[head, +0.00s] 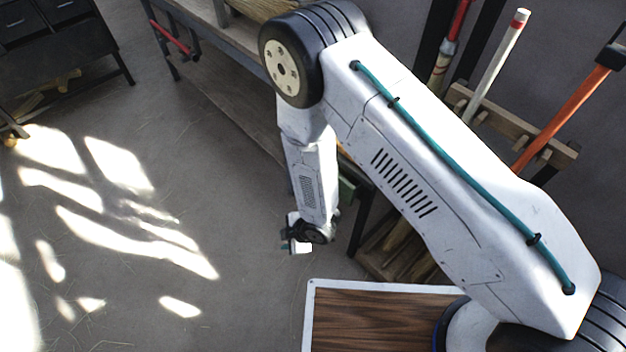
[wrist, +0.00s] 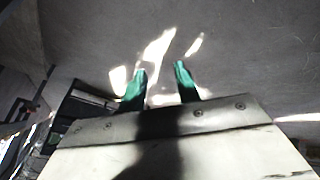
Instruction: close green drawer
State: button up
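A small dark green part (head: 348,190), which looks like the green drawer, shows under the workbench (head: 240,100) just right of my forearm in the head view. My arm hides most of it, so I cannot tell how far open it is. My gripper (head: 291,247) hangs low over the floor, left of and below that green part, apart from it. In the wrist view, the two green fingers of my gripper (wrist: 160,78) stand apart with only floor between them. No drawer can be clearly made out in the wrist view.
A rack (head: 530,135) with several long handles stands at the right. A dark cabinet (head: 55,50) stands at the far left. A red-handled clamp (head: 170,38) is at the bench's left end. The sunlit floor (head: 150,220) at the left is clear.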

jog(key=w+d+r+m+t+y, duration=0.1)
jog(key=w+d+r+m+t, duration=0.35)
jog(key=w+d+t, duration=0.7)
jog(key=shift+n+t, duration=0.25)
jog(key=x, duration=0.6)
jog(key=r+x, duration=0.1)
jog(key=x, duration=0.2)
jog(key=shift+a, duration=0.4)
grip_shut()
